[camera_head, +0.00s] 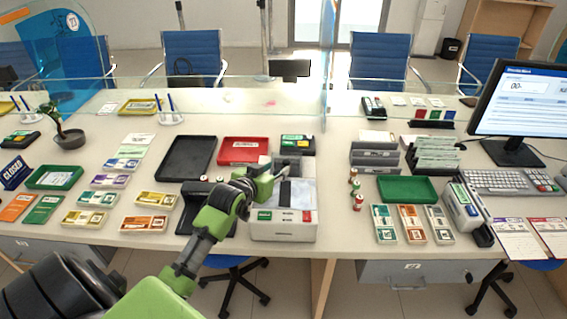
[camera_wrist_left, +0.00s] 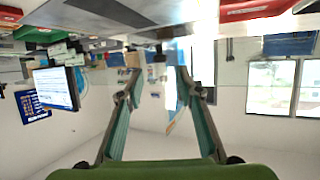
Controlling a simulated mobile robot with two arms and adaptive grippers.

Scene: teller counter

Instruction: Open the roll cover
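A white printer-like machine (camera_head: 285,226) stands near the front edge of the counter, at the middle of the head view. Its top has a grey, partly shiny panel that may be the roll cover; my gripper hides much of it and I cannot make out its edges. My left gripper (camera_head: 284,187) is over the top of this machine, reaching in from the left. In the left wrist view, its two fingers (camera_wrist_left: 158,82) are spread apart with nothing clearly held between them. I cannot tell whether a finger touches the machine. My right gripper is in neither view.
A black tray (camera_head: 186,158) and a red tray (camera_head: 244,150) lie behind and left of the machine. Small rolls (camera_head: 357,188) and a green tray (camera_head: 407,189) are to its right. A glass partition (camera_head: 327,60) rises behind. Bundles of notes (camera_head: 150,199) cover the left counter.

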